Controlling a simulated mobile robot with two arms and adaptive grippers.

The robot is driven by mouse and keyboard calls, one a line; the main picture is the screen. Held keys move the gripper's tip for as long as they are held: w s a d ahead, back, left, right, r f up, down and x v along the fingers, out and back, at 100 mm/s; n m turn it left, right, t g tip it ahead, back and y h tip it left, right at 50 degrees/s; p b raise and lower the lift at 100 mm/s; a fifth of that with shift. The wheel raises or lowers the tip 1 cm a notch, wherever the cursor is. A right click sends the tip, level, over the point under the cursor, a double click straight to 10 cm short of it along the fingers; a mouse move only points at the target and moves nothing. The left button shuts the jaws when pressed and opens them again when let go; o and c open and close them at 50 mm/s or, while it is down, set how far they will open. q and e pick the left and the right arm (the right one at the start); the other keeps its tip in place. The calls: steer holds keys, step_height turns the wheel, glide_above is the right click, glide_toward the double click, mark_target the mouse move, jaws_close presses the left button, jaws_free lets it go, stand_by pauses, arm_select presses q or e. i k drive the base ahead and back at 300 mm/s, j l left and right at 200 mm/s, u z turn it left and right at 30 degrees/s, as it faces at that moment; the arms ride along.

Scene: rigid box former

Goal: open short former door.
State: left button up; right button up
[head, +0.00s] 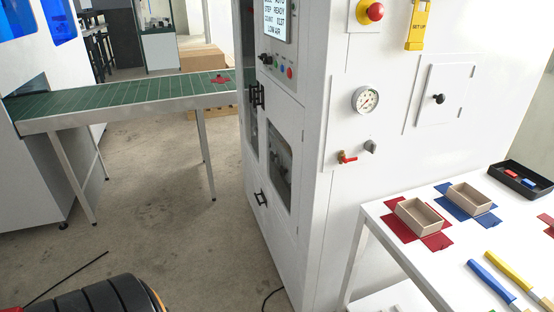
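The white box former (335,215) stands in the middle of the head view. Its narrow face has windowed panels, with one black handle (258,96) higher up and another black handle (260,198) lower down. A window (280,165) shows dark parts inside. On its wide side is a small square door (437,95) with a black knob (438,99); it looks shut. I cannot tell for certain which door is the short one. The panels on the narrow face look shut, though the angle is steep. Neither of my grippers is in view.
A green conveyor (120,95) runs to the former from the left. A white table (405,255) with red and blue blanks, open boxes and a black tray (520,182) stands at the right. The concrete floor (180,235) before the former is mostly clear.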

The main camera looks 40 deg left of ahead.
mark_target(286, 114)
steer(key=u, duration=1.45)
steer(key=i, duration=0.1)
